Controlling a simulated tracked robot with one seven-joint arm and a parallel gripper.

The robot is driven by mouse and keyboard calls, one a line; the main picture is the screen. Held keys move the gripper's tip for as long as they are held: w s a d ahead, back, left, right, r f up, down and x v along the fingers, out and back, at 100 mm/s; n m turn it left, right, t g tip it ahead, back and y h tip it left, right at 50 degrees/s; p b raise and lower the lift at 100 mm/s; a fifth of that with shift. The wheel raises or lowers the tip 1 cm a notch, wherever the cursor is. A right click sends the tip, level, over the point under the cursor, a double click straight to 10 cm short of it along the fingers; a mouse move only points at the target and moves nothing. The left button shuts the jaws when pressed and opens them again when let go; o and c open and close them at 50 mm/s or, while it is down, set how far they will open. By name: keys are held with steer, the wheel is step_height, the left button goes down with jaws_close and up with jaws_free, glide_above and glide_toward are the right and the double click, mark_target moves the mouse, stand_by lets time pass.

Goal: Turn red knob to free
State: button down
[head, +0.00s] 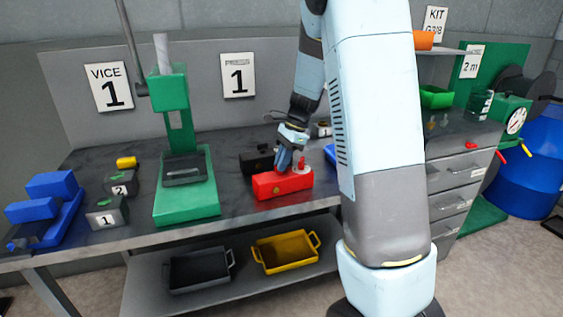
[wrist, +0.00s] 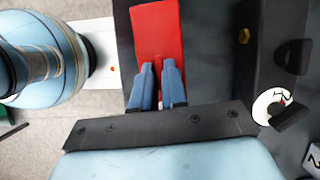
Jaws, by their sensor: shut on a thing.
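My gripper (head: 289,163) reaches down to the top of the red unit. In the wrist view its blue fingers (wrist: 158,72) are close together over the red surface. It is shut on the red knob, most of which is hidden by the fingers. The knob's exact angle and any dial marks under it cannot be read.
A black unit (head: 255,162) stands just behind the red one; a white dial (wrist: 268,106) shows in the wrist view. A green press (head: 186,200) stands to the left. Black and yellow trays (head: 258,257) sit on the lower shelf.

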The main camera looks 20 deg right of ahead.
steer(key=n, duration=0.2)
steer(key=n+g, duration=0.1)
steer(key=n, duration=0.1)
steer(key=shift+w+n+g, duration=0.15)
steer(key=shift+n+g, duration=0.15)
steer(key=n, duration=0.2)
steer(key=n+g+h, duration=0.1)
steer(key=n, duration=0.1)
steer(key=shift+w+a+h, duration=0.1)
steer(key=shift+a+h, duration=0.05)
steer(key=shift+h, duration=0.15)
steer(key=n, duration=0.2)
steer(key=n+g+h, duration=0.1)
steer(key=n, duration=0.2)
steer(key=shift+a+h, duration=0.1)
steer(key=shift+h, duration=0.2)
steer(key=shift+a+n+h, duration=0.1)
steer(key=shift+n+h, duration=0.7)
steer(key=shift+n, duration=1.1)
steer(key=c, duration=1.2)
jaws_free()
steer(key=shift+o, duration=0.2)
steer(key=v, duration=1.3)
steer(key=shift+w+r, duration=0.3)
steer(key=shift+w, duration=0.05)
